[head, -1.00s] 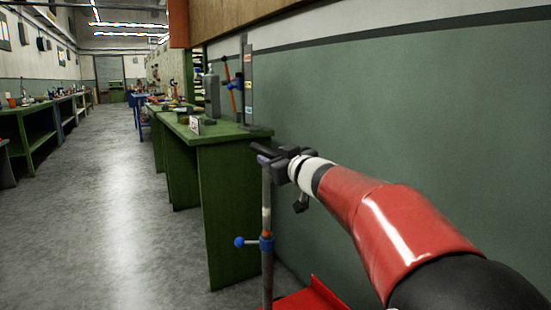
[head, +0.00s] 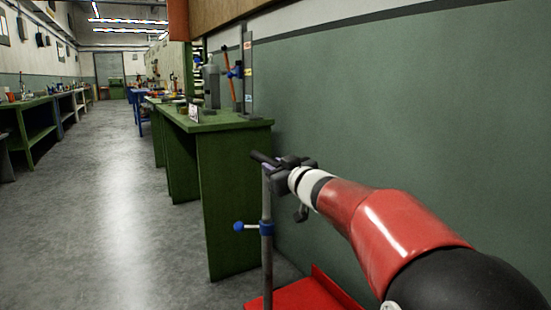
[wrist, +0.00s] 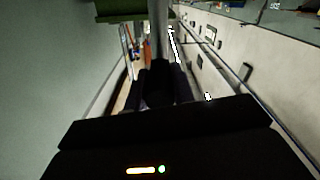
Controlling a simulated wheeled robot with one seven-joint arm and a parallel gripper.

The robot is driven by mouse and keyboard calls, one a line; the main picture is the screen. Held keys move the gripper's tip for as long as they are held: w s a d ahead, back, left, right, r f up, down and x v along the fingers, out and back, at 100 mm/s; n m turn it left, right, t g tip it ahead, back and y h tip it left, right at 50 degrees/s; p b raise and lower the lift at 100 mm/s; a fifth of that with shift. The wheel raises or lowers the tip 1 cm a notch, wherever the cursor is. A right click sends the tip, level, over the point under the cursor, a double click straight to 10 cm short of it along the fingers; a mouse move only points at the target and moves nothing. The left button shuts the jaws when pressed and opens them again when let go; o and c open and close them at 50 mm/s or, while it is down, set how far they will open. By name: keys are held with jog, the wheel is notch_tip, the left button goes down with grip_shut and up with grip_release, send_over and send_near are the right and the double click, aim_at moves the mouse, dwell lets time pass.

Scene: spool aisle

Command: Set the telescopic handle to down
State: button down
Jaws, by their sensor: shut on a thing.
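The telescopic handle is a grey upright pole (head: 266,200) with a black grip (head: 260,156) across its top. A blue collar with a side knob (head: 248,227) sits partway down the pole. A short length of pole shows between collar and grip. My gripper (head: 280,166) is shut on the grip at the pole's top. In the wrist view, the grey pole (wrist: 158,30) runs away from between the dark fingers. The fingers and wrist hide part of the grip.
A red base or cart bed (head: 305,292) lies at the pole's foot. A green workbench (head: 235,200) with tools on it stands just behind. A green wall (head: 420,130) is close on the right. The grey floor (head: 110,220) to the left is open.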

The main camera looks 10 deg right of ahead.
notch_tip(320, 180, down, 10)
jog(key=b, duration=0.4)
jog(key=shift+b, duration=0.3)
jog(key=c, duration=1.2)
grip_release()
jog(key=shift+r, duration=0.15)
jog(key=p+v, duration=0.1)
jog(key=v, duration=0.7)
jog(key=shift+r, duration=0.15)
